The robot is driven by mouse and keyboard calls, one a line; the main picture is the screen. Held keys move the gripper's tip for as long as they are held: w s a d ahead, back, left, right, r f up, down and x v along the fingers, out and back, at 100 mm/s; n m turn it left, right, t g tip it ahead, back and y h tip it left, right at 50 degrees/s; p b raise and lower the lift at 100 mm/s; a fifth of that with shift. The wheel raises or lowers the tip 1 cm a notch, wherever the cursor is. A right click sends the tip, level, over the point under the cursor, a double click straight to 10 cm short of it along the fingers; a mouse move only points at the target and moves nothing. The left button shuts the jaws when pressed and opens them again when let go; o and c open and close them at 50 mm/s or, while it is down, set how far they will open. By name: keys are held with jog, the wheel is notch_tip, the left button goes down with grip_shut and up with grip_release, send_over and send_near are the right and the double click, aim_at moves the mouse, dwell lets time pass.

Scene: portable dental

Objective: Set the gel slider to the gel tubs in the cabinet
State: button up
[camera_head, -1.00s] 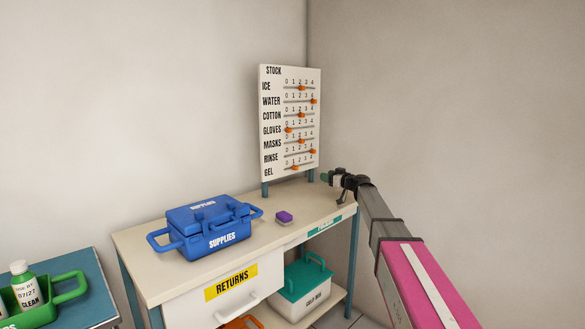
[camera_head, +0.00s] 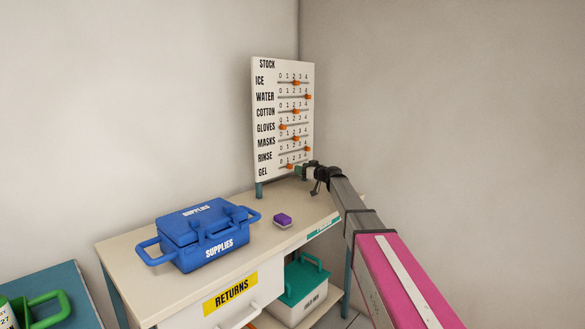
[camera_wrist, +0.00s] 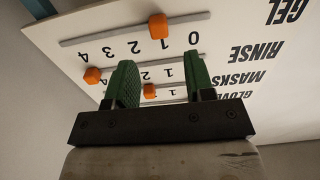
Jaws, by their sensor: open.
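The white stock board (camera_head: 265,150) stands on the bench's far end. The gel slider knob (camera_head: 290,166) is orange and sits on the lowest row. In the wrist view, which shows the board upside down, the gel knob (camera_wrist: 158,26) stands at about 1, between 0 and 2. My gripper (camera_head: 306,172) is at the board's lower right, close to the gel row. In the wrist view, my green-fingered gripper (camera_wrist: 158,62) is open and empty. The gel knob lies beyond the fingertips, between them in the picture, apparently untouched. No gel tubs or open cabinet are visible.
A blue supplies box (camera_head: 210,237) and a purple sponge-like block (camera_head: 282,220) stand on the bench (camera_head: 130,250). A teal-lidded box (camera_head: 303,283) is below, beside the returns drawer (camera_head: 220,301).

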aim_at(292, 166)
jog(key=x, duration=0.6)
jog(key=shift+w+a, duration=0.1)
grip_shut()
